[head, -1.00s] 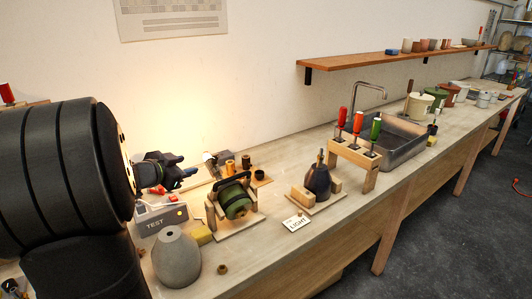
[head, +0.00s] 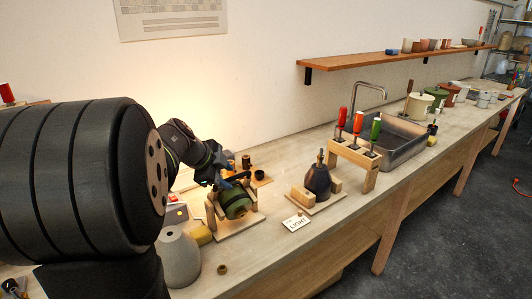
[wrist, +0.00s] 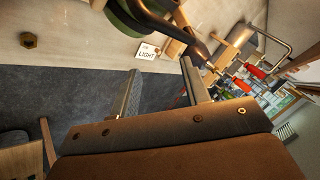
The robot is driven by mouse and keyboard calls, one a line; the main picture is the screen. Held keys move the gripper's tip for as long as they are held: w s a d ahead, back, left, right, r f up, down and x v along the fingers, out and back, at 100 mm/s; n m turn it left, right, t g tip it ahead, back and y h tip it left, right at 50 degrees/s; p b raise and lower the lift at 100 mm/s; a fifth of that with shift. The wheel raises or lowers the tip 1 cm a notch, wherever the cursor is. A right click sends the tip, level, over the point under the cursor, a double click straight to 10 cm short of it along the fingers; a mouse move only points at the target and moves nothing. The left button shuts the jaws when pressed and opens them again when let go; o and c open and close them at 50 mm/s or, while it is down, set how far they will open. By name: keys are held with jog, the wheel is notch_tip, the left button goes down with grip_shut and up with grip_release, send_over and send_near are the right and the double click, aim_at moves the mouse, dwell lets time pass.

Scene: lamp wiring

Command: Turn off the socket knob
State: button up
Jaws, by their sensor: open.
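A green rounded lamp body (head: 235,204) lies in a wooden cradle (head: 238,231) on the bench, with a dark part along its upper side. It also shows at the top edge of the wrist view (wrist: 126,14). I cannot make out the socket knob in either view. In the head view my gripper reaches to the upper left of the green body, very close to it; I cannot tell whether it touches. In the wrist view my gripper (wrist: 160,65) has its two fingers apart with nothing between them.
A brass nut (head: 222,269) lies near the front edge.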

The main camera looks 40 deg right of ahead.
jog(key=s+d+r+m+t+y, duration=0.2)
jog(key=d+r+m+t+y, duration=0.2)
jog(key=r+m+t+y, duration=0.65)
jog(key=w+f+n+g+h, duration=0.1)
jog(key=w+f+g+h, duration=0.2)
jog(key=w, duration=0.4)
jog(key=v, duration=0.8)
jog(key=s+d+f+n, duration=0.1)
jog(key=s+d+f, duration=0.2)
jog(key=s, duration=0.5)
jog(key=shift+s+f+g+y, duration=0.4)
jog(key=shift+f+g+y, duration=0.05)
jog(key=shift+f, duration=0.05)
